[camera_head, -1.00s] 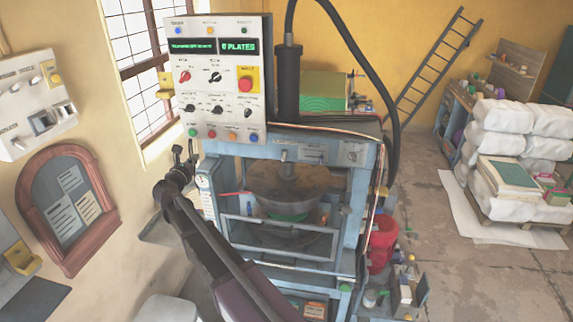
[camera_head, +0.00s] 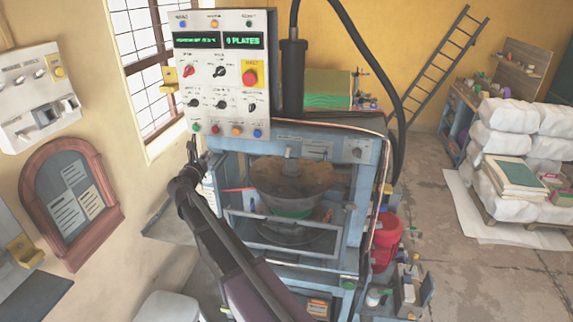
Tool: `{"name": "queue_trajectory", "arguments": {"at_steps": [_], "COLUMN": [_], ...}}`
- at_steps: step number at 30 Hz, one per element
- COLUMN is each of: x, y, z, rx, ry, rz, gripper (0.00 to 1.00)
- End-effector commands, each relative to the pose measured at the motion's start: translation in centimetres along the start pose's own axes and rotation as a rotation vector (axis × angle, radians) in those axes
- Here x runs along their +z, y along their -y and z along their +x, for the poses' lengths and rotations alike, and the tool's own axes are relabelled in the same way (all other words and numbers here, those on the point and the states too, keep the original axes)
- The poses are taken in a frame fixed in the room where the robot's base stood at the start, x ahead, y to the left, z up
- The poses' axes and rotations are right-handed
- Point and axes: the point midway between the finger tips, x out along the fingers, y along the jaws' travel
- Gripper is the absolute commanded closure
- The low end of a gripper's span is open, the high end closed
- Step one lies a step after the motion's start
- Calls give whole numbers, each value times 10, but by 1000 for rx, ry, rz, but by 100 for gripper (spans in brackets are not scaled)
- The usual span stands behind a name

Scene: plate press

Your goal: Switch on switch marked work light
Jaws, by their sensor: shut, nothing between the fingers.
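A white control panel (camera_head: 221,110) with knobs, coloured buttons and green displays stands above the press (camera_head: 330,165). A second white switch box (camera_head: 35,95) with small switches hangs on the left wall. The labels are too small to read, so I cannot tell which switch is marked work light. The press's top front edge also carries small labels and a knob (camera_head: 357,152). My gripper (camera_head: 191,146) is shut and empty, pointing upward just below the control panel's lower left corner. It appears close to the panel in the picture, but I cannot tell if they touch.
A yellow bracket (camera_head: 168,78) sits on the wall left of the panel. A wooden-framed notice board (camera_head: 70,205) hangs below the switch box. A thick black hose (camera_head: 385,80) arches over the press. Red buckets (camera_head: 388,240) stand at its right; open floor lies beyond.

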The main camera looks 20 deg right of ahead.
Motion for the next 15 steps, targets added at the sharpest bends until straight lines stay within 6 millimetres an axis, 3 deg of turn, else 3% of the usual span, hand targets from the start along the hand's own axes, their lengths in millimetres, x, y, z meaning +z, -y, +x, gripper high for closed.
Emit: {"name": "queue_trajectory", "arguments": {"at_steps": [15], "x": [-66], "y": [114], "z": [44], "rx": [-6], "ry": [51], "rz": [6], "gripper": [100]}}
